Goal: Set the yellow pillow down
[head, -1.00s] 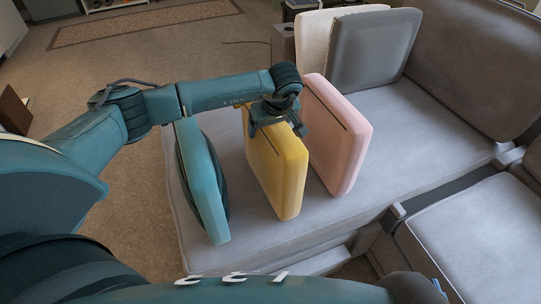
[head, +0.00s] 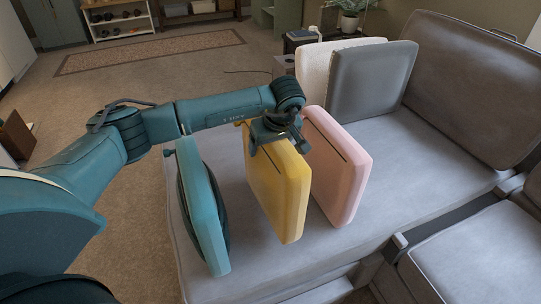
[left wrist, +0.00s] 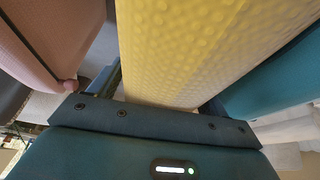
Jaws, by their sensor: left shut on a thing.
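The yellow pillow (head: 277,187) stands on edge over the grey sofa seat in the head view, between a teal pillow and a pink pillow. My left gripper (head: 277,133) is shut on its top edge from above. In the left wrist view the yellow pillow (left wrist: 190,45) fills the space between the fingers. Whether its lower edge touches the seat is hard to tell. My right gripper is not in view.
The teal pillow (head: 204,210) stands to the left and the pink pillow (head: 338,165) close to the right. A grey pillow (head: 372,80) and a white pillow (head: 313,65) stand farther back. The sofa seat (head: 430,145) is bare right of the pink pillow.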

